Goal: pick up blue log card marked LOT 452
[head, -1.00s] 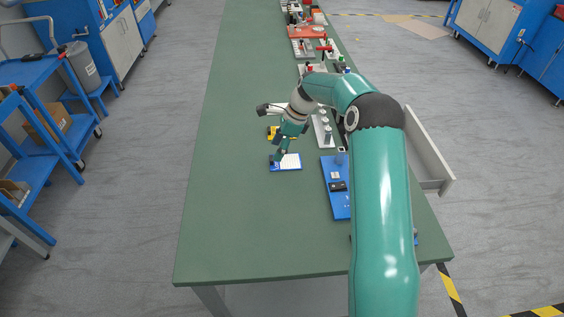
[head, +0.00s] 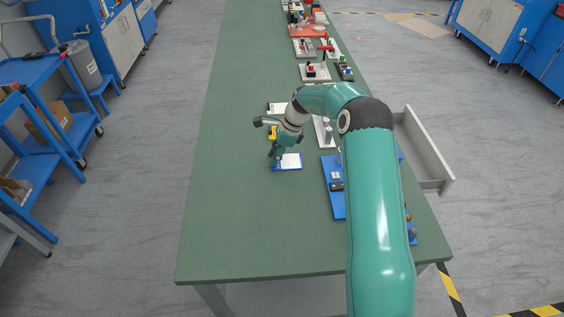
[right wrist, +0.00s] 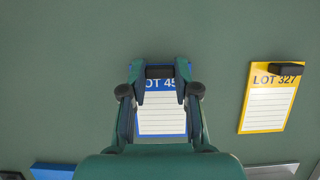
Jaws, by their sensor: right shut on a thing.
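The blue log card (head: 291,162) with a white lined sheet lies flat at the left of my right arm, at or just over the green table; I cannot tell if it is lifted. In the right wrist view the card (right wrist: 161,118) reads "OT 45", with the rest of the print hidden by the fingers. My right gripper (head: 273,162) is over the card's left end in the head view. In the right wrist view the gripper (right wrist: 160,73) is shut on the card's dark grip block at its top edge. My left gripper is out of view.
A yellow card marked LOT 327 (right wrist: 268,103) lies to the right in the wrist view. A blue board with parts (head: 337,203) lies right of the card, partly behind my arm. The table's left and near parts are clear.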

